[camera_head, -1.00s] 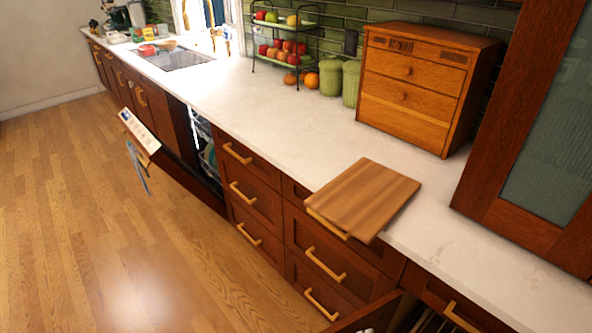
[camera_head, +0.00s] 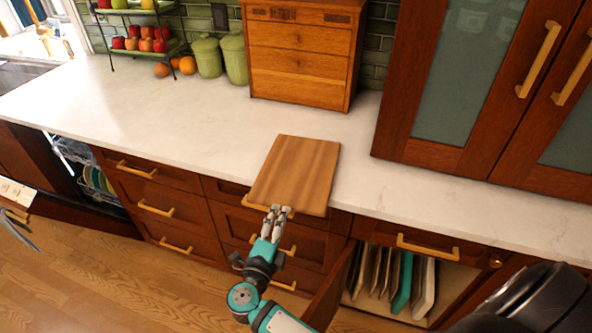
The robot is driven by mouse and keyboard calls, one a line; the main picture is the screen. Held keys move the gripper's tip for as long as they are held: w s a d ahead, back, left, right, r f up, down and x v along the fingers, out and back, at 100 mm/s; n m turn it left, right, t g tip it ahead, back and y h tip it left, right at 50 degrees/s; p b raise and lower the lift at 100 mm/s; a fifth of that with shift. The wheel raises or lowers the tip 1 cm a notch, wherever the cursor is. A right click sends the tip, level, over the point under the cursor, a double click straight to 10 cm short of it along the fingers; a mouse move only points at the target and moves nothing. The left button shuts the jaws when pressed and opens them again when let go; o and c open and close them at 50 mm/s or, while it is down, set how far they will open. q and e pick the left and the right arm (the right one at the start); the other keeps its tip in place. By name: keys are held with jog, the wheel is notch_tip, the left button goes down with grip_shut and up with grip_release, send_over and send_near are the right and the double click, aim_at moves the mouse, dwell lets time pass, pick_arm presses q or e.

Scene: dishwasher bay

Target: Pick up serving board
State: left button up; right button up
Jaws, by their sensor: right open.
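The serving board (camera_head: 296,171) is a flat brown wooden rectangle. It lies on the white counter in the head view, with its near edge sticking out past the counter's front edge. My right gripper (camera_head: 278,211) is at the board's near edge, left of its middle, with the fingertips pointing at the board. It is open. I cannot tell whether the fingers touch the board or straddle its edge. My left gripper is not in view.
A wooden drawer box (camera_head: 299,62) stands behind the board, with green canisters (camera_head: 207,57) and a fruit rack (camera_head: 140,37) to the left. Below, an open cabinet holds several upright boards or trays (camera_head: 402,283). The dishwasher (camera_head: 85,170) is open at left. The counter (camera_head: 170,110) left of the board is clear.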

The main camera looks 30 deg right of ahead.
aim_at(291, 192)
jog(key=x, duration=0.4)
jog(key=shift+w, duration=0.15)
jog(key=b+x, duration=0.1)
jog(key=x, duration=0.3)
jog(key=shift+d, duration=0.3)
jog(key=shift+w+d+b, duration=0.25)
jog(key=shift+d+b, duration=0.05)
jog(key=shift+d, duration=0.05)
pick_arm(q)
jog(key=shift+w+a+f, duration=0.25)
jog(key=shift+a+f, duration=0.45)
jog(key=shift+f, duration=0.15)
pick_arm(e)
jog(key=shift+a, duration=0.1)
grip_shut()
jog(key=shift+r, duration=0.15)
